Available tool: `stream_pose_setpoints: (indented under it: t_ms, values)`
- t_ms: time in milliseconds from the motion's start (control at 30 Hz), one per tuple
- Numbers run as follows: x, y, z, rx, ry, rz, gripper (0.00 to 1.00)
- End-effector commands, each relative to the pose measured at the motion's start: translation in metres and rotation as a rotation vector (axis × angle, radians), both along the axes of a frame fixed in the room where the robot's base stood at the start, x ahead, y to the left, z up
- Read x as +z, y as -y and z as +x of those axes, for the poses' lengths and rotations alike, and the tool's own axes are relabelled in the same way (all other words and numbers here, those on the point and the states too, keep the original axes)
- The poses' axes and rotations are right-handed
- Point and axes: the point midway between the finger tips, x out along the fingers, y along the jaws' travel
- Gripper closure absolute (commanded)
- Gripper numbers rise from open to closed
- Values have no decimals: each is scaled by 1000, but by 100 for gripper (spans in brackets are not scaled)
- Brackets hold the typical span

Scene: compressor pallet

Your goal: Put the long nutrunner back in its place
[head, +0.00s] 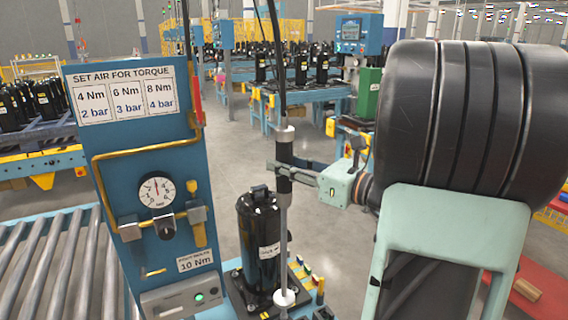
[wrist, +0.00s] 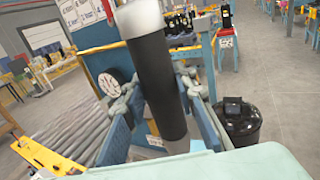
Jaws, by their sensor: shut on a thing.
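The long nutrunner (head: 284,148) is upright, with a black grip, pale collars and a long grey shaft. My gripper (head: 283,169) is shut around its black grip. The wrist view shows the black body (wrist: 152,80) close up between my gripper's fingers (wrist: 160,108). The shaft passes in front of the right side of a black compressor (head: 258,240). Its white lower end (head: 284,297) is low beside the compressor's foot; I cannot tell if it touches anything. A black cable or hose runs up from its top. I cannot make out an empty holder for it.
A blue panel (head: 130,205) with a torque sign (head: 125,92), pressure gauge (head: 157,190) and regulator stands left of the tool. A roller conveyor (head: 60,262) is at the far left. Small coloured fittings (head: 301,268) stand right of the compressor. Grey floor (head: 335,240) is open behind.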

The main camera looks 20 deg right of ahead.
Motion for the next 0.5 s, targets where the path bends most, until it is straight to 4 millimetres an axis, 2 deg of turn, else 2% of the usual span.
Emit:
stream_pose_setpoints:
  t_ms: [500]
  values:
    - [-7, 1, 0, -1, 5, 1, 100]
